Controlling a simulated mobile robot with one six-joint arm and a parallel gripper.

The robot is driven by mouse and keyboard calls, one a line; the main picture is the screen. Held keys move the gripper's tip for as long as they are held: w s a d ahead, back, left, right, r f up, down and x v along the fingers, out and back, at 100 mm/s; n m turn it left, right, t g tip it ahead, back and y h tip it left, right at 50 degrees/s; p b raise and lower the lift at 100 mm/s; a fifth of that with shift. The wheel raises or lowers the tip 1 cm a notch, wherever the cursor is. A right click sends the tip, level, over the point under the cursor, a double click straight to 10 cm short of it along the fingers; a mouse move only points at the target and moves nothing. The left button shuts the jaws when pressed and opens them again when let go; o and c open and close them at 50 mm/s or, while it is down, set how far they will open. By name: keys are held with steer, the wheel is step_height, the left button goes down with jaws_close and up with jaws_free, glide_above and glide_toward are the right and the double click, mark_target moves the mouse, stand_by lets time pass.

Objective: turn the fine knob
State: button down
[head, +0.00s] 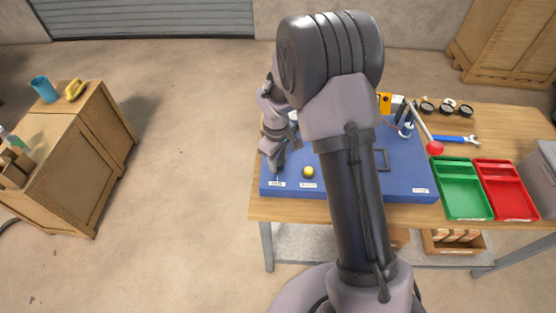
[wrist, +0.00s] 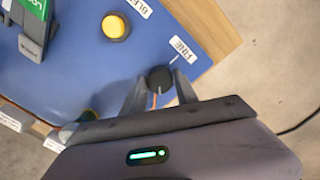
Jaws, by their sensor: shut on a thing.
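The fine knob (wrist: 159,79) is a small dark round knob on the blue panel (wrist: 80,70), beside a white label reading FINE (wrist: 183,50). In the wrist view my gripper (wrist: 157,92) has its two grey fingers on either side of the knob, shut on it. In the head view my gripper (head: 275,165) is at the panel's left end.
A yellow button (wrist: 115,26) is near the knob; it also shows in the head view (head: 308,172). A lever with a red ball (head: 435,148) rises at the panel's right. Green (head: 463,211) and red (head: 512,211) trays stand right of the panel.

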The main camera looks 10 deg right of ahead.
steer(key=m, duration=0.4)
steer(key=shift+m+b, duration=0.3)
steer(key=shift+b, duration=0.05)
steer(key=m, duration=0.3)
steer(key=shift+f+m+b, duration=0.1)
steer(key=shift+m+b, duration=0.25)
steer(key=shift+m, duration=0.05)
steer(key=m+b, duration=0.1)
steer(key=m, duration=0.3)
steer(key=shift+w, duration=0.1)
steer(key=m+b, duration=0.1)
steer(key=m, duration=0.3)
steer(key=m+b, duration=0.1)
steer(key=m, duration=0.3)
steer(key=shift+m+g, duration=0.3)
steer(key=m+b, duration=0.1)
steer(key=m, duration=0.2)
steer(key=shift+m, duration=0.3)
steer(key=m+b, duration=0.1)
steer(key=m, duration=0.3)
steer(key=shift+y+b, duration=0.3)
steer(key=shift+b, duration=0.05)
steer(key=shift+m+b, duration=0.4)
steer(key=shift+m, duration=1.2)
